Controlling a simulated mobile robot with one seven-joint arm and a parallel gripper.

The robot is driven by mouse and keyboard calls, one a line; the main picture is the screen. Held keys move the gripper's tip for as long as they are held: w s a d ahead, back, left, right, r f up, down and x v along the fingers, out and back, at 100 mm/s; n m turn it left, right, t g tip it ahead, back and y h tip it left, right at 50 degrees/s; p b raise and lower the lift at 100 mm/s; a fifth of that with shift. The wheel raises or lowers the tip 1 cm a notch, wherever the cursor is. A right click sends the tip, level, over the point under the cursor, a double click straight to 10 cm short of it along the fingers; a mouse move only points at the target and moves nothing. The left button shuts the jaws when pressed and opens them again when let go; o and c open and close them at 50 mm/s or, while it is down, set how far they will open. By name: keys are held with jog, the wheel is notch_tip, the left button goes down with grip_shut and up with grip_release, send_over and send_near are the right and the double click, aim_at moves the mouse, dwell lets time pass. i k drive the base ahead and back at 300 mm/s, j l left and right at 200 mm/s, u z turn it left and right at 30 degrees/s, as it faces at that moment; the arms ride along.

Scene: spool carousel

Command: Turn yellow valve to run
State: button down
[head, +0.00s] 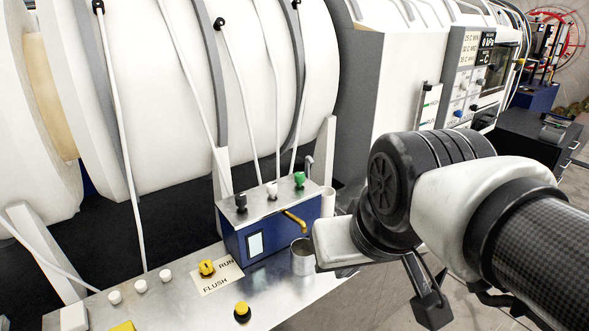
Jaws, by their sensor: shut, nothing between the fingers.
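The yellow valve (206,267) is a small yellow knob on the metal bench top, at the upper left of a pale label plate (229,275). The plate reads RUN to the knob's right and FLUSH below it. The knob is too small to tell which word it points at. My gripper (430,304) is at the lower right, dark, shut and empty. It is well to the right of the valve and apart from it. My wrist and forearm fill the right side.
A blue box (265,243) with black, white and green knobs and a yellow spout stands behind the valve. A metal cup (302,257) is beside it, near my wrist. Another yellow knob (242,312) is nearer the front edge. White spools (250,80) rise behind.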

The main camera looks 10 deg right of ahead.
aim_at(205, 268)
jog(key=k+z, duration=0.15)
jog(key=z, duration=0.15)
jog(key=k+z, duration=0.15)
jog(key=z, duration=0.2)
jog(key=u, duration=1.3)
jog(key=i+l+u, duration=0.1)
jog(key=i, duration=0.25)
jog(key=i+l+u, duration=0.1)
jog(key=i, duration=0.25)
jog(key=l, duration=0.1)
